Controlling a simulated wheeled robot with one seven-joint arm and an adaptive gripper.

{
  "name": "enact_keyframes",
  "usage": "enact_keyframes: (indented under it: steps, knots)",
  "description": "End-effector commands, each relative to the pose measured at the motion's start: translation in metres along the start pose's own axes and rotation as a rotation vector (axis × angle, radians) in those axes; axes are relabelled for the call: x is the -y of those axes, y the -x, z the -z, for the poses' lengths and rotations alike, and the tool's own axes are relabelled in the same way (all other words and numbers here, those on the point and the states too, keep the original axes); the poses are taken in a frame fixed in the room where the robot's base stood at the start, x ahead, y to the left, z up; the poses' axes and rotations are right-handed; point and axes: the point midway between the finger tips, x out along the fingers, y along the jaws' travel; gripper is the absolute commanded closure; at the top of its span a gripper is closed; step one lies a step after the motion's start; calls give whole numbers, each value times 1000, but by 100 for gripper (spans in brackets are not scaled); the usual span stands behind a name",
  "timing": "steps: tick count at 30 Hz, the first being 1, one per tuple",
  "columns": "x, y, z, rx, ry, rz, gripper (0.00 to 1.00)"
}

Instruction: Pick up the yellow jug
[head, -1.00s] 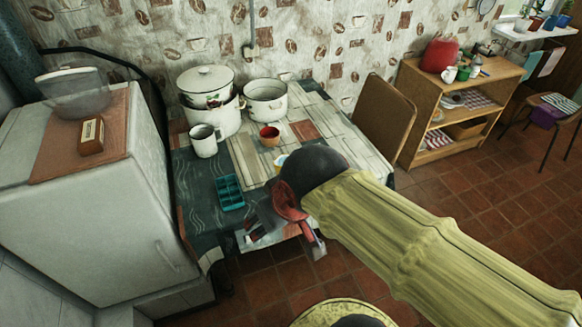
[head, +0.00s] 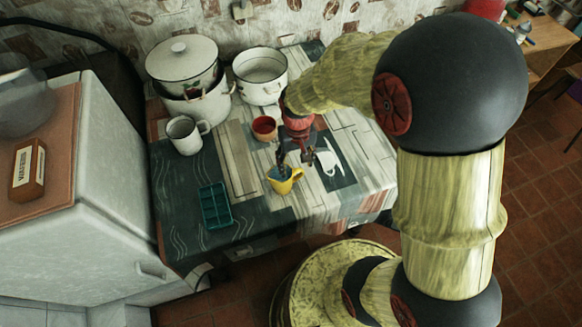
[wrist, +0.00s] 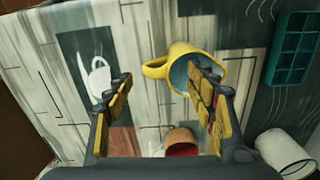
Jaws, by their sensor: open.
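The yellow jug (head: 284,187) with a blue inside stands upright near the front of the table, its handle toward the right. In the wrist view the jug (wrist: 178,57) shows its handle pointing left, into the gap between the fingers. My gripper (head: 296,160) is open above the jug, pointing down. In the wrist view my gripper (wrist: 158,78) has one finger left of the handle. The other finger overlaps the jug's mouth; I cannot tell whether it reaches inside. Nothing is held.
A red-brown bowl (head: 264,128) stands close behind the jug. A white mug (head: 185,135), a teal compartment tray (head: 215,205), a lidded pot (head: 182,68) and an open white pot (head: 260,75) are around it. The table (head: 350,190) is clear right of the jug.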

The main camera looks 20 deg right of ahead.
Motion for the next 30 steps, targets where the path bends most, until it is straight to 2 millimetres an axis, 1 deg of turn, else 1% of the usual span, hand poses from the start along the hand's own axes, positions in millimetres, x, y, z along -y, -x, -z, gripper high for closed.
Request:
enact_keyframes:
  steps: [1,6,11,16,19,22,27,30]
  knots:
    - [0,-6,0,3,0,0,44]
    - [-1,-24,-1,3,0,0,44]
    - [-3,-35,1,1,0,0,44]
    - [-9,-60,4,2,-1,0,44]
    - [-8,-72,4,2,0,0,44]
    - [-8,-77,4,0,0,0,44]
    - [-8,-75,5,0,0,0,44]
    - [-8,-75,4,0,0,0,49]
